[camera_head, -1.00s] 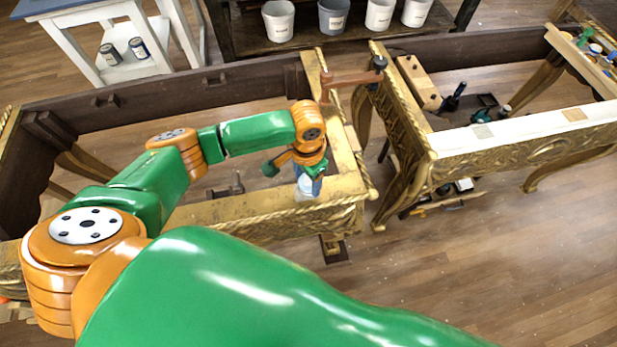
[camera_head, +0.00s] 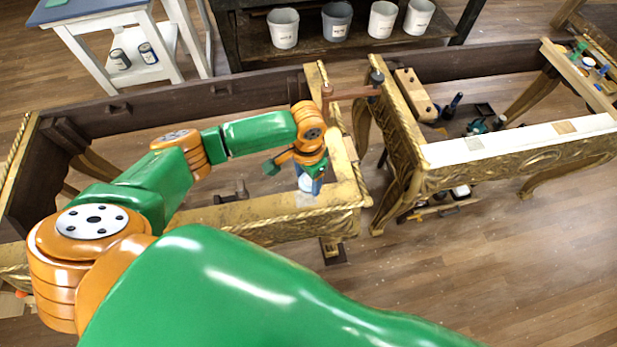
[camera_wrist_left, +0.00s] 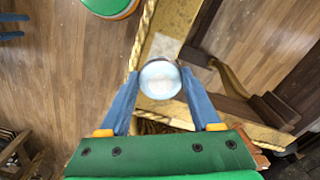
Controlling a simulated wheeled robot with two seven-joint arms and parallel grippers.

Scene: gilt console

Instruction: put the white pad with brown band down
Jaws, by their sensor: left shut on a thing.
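The white pad with brown band shows as a small pale patch (camera_head: 306,183) below my left gripper (camera_head: 311,176) in the head view. In the left wrist view it is a round whitish disc (camera_wrist_left: 160,80) with a thin darker rim. My left gripper (camera_wrist_left: 161,88) is shut on it, with one blue finger on each side. It is over the front right corner of the gilt console frame (camera_head: 275,226). I cannot tell whether the pad touches the frame. The brown band is not clear. My right gripper is not in view.
A wooden clamp (camera_head: 347,92) spans the gap to a second gilt frame (camera_head: 540,158) with a white top strip. A metal tool (camera_head: 232,192) is at the left frame's front rail. Several buckets (camera_head: 337,20) stand on a shelf behind.

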